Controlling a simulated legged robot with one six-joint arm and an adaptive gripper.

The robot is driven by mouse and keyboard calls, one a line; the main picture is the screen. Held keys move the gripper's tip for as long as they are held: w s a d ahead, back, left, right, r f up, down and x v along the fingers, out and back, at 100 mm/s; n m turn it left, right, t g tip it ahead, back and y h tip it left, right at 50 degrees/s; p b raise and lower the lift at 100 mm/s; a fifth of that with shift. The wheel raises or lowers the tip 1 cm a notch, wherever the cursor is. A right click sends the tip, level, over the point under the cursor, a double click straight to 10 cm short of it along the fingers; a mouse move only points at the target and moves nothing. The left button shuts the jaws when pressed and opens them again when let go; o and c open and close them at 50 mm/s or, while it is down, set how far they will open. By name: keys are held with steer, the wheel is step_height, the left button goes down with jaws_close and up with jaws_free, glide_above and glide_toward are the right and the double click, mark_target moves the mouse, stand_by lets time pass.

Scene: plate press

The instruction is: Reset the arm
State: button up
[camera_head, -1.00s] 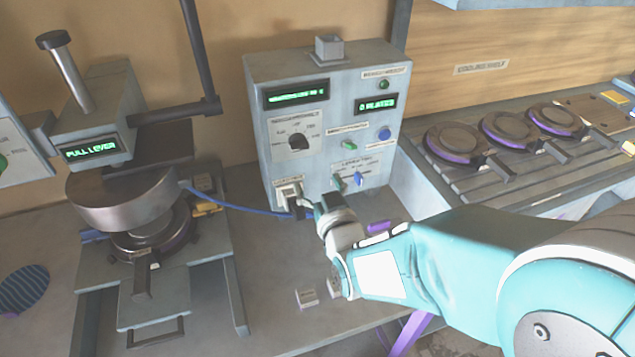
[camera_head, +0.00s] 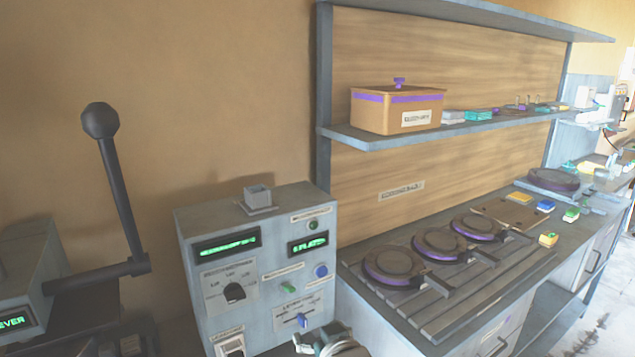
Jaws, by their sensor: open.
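My gripper (camera_head: 308,343) shows only in part at the bottom edge, in front of the lower right of the grey control box (camera_head: 215,292). It is open, and I see nothing held in it. The rest of my arm is below the picture. The control box has two green displays, a dial (camera_head: 234,292), a blue button (camera_head: 321,270) and a small blue slider (camera_head: 302,320). A white socket (camera_head: 231,346) is cut off at its bottom edge.
The press's black lever (camera_head: 122,198) stands at the left. Several round plates with purple rims, one here (camera_head: 394,265), lie on the slatted rack (camera_head: 420,317) at the right. A shelf (camera_head: 372,141) above holds a tan box (camera_head: 398,111). The wall above the control box is clear.

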steer(key=s+d+r+m+g+h, duration=0.1)
steer(key=s+d+m+g+h, duration=0.3)
steer(key=s+d, duration=1.1)
steer(key=s+g, duration=0.2)
steer(key=g, duration=0.1)
steer(key=shift+s+r+h, duration=0.25)
steer(key=shift+r+h, duration=0.05)
steer(key=shift+r, duration=0.05)
steer(key=shift+d, duration=0.1)
